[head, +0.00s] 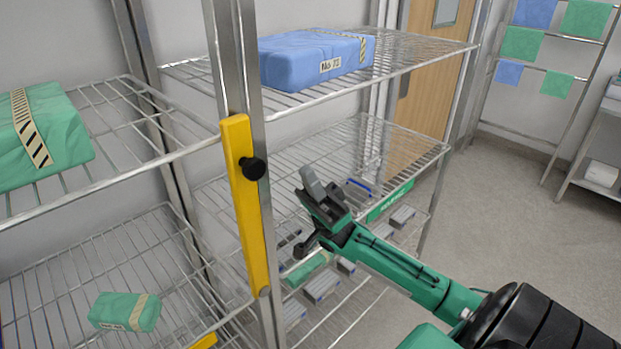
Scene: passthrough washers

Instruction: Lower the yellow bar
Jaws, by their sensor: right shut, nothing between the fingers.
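The yellow bar (249,205) stands nearly upright against a steel post of the shelving in the head view. A black knob (253,168) sticks out from its upper part, and a small round pivot shows at its lower end. My right gripper (304,211) is to the right of the bar, apart from it, in front of the wire shelves. It is shut with nothing in it. My left gripper is not in view.
A blue wrapped pack (310,60) lies on the upper right shelf. Green packs (45,135) and (125,311) lie on the left shelves. Several small trays sit on the lower right shelves. Open floor (530,210) lies to the right.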

